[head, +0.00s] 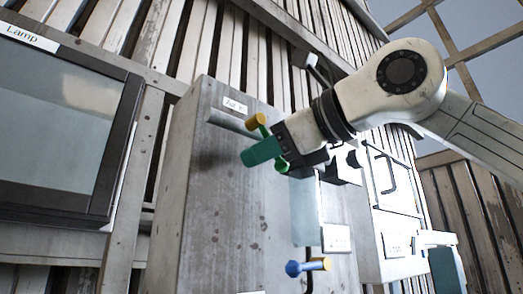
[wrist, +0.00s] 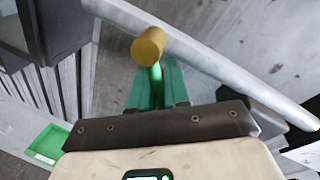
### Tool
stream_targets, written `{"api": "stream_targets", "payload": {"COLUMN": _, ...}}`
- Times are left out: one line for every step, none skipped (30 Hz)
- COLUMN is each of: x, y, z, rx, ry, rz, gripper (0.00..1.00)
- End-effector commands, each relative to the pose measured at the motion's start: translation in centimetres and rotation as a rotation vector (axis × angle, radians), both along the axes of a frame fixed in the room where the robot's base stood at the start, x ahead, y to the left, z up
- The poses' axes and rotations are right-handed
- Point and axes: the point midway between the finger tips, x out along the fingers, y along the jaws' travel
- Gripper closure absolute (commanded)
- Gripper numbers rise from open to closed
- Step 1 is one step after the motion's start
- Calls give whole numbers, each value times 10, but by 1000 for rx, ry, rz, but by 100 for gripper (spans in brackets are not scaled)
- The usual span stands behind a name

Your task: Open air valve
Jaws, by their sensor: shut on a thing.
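The air valve handle is a green lever (head: 263,131) with a yellow cylindrical knob (head: 255,120). It sits by a grey pipe under the "Air In" label (head: 235,104) on the grey housing. My gripper (head: 265,155) has green fingers and reaches in from the right. In the wrist view, the fingers (wrist: 157,88) are closed on the green lever (wrist: 155,74) just below the yellow knob (wrist: 149,46), which sticks out past the fingertips.
The grey pipe (wrist: 215,55) runs diagonally close past my fingertips. A blue valve handle with a yellow end (head: 318,264) is lower on the housing. A dark-framed "Lamp" window (head: 60,120) is at left. A green box (wrist: 48,146) lies low in the wrist view.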

Motion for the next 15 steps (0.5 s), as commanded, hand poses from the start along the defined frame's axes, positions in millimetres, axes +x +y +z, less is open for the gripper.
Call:
{"api": "stream_targets", "payload": {"x": 0, "y": 0, "z": 1, "rx": 2, "ry": -2, "rz": 1, "gripper": 100}}
{"api": "stream_targets", "payload": {"x": 0, "y": 0, "z": 1, "rx": 2, "ry": -2, "rz": 1, "gripper": 100}}
{"api": "stream_targets", "payload": {"x": 0, "y": 0, "z": 1, "rx": 3, "ry": -1, "rz": 1, "gripper": 100}}
{"api": "stream_targets", "payload": {"x": 0, "y": 0, "z": 1, "rx": 3, "ry": -1, "rz": 1, "gripper": 100}}
{"api": "stream_targets", "payload": {"x": 0, "y": 0, "z": 1, "rx": 3, "ry": -1, "rz": 1, "gripper": 81}}
{"api": "stream_targets", "payload": {"x": 0, "y": 0, "z": 1, "rx": 3, "ry": -1, "rz": 1, "gripper": 77}}
{"api": "stream_targets", "payload": {"x": 0, "y": 0, "z": 1, "rx": 3, "ry": -1, "rz": 1, "gripper": 74}}
{"api": "stream_targets", "payload": {"x": 0, "y": 0, "z": 1, "rx": 2, "ry": -1, "rz": 0, "gripper": 72}}
{"api": "stream_targets", "payload": {"x": 0, "y": 0, "z": 1, "rx": 2, "ry": -1, "rz": 0, "gripper": 68}}
{"api": "stream_targets", "payload": {"x": 0, "y": 0, "z": 1, "rx": 2, "ry": -1, "rz": 0, "gripper": 65}}
{"api": "stream_targets", "payload": {"x": 0, "y": 0, "z": 1, "rx": 2, "ry": -1, "rz": 0, "gripper": 63}}
{"api": "stream_targets", "payload": {"x": 0, "y": 0, "z": 1, "rx": 2, "ry": -1, "rz": 0, "gripper": 63}}
{"api": "stream_targets", "payload": {"x": 0, "y": 0, "z": 1, "rx": 2, "ry": -1, "rz": 0, "gripper": 63}}
{"api": "stream_targets", "payload": {"x": 0, "y": 0, "z": 1, "rx": 2, "ry": -1, "rz": 0, "gripper": 63}}
{"api": "stream_targets", "payload": {"x": 0, "y": 0, "z": 1, "rx": 2, "ry": -1, "rz": 0, "gripper": 63}}
